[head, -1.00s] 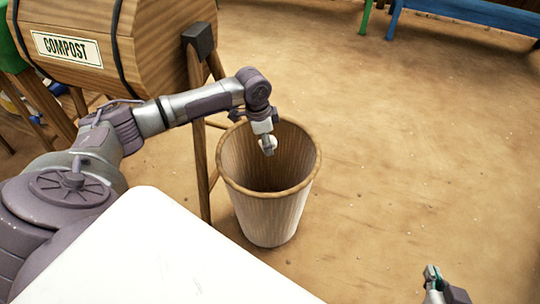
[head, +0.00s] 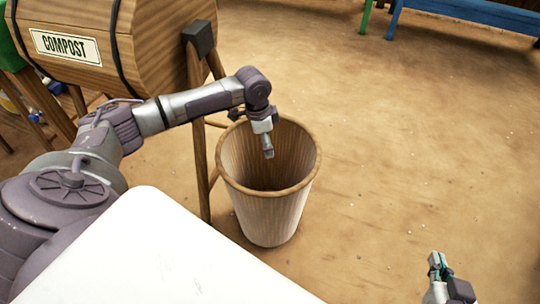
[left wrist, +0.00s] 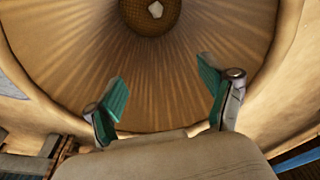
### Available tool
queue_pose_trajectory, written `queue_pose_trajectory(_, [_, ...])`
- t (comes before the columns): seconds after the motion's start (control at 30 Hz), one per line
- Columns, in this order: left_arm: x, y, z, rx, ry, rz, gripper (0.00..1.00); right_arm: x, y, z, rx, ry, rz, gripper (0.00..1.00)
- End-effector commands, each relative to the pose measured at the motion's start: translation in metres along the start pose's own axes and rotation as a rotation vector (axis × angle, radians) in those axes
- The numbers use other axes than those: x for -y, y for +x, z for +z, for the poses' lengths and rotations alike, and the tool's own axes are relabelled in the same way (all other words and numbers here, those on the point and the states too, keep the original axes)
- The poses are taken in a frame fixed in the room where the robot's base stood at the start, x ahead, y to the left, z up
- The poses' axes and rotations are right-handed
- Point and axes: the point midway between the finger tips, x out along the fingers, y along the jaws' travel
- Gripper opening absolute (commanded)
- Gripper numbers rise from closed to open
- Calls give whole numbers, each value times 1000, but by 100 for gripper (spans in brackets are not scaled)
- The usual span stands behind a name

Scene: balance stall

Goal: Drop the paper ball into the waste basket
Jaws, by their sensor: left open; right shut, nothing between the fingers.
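The wooden waste basket (head: 270,205) stands upright on the floor in the middle of the head view. My left gripper (head: 267,152) points down over its mouth. In the left wrist view my left gripper (left wrist: 165,95) has its two green-padded fingers spread apart with nothing between them. The basket's inner wall (left wrist: 70,50) fills most of that view. The small white paper ball (left wrist: 155,9) lies at the basket's dark bottom, beyond the fingers. My right gripper (head: 436,266) is at the lower right of the head view, shut and empty.
A wooden compost barrel (head: 150,35) on a stand is at the upper left. A stand leg (head: 202,160) is close to the basket's left side. A blue bench (head: 470,12) is at the far right. The floor right of the basket is clear.

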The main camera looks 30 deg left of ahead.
Motion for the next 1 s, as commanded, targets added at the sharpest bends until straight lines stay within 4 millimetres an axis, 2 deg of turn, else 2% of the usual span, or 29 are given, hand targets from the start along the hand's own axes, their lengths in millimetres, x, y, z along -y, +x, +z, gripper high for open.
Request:
queue_pose_trajectory(0.17, [0, -2, 0, 0, 0, 0, 82, 0, 0, 0, 0, 0, 0, 0])
queue_pose_trajectory(0.27, [1, -12, 0, -2, 0, -2, 82, 0, 0, 0, 0, 0, 0, 0])
queue_pose_trajectory(0.7, [1, -99, 0, -2, 1, -3, 82, 0, 0, 0, 0, 0, 0, 0])
queue_pose_trajectory(0.83, [0, -113, 0, -1, 0, -1, 82, 0, 0, 0, 1, 0, 0, 0])
queue_pose_trajectory(1.0, [0, -120, 0, 0, 0, 0, 82, 0, 0, 0, 1, 0, 0, 0])
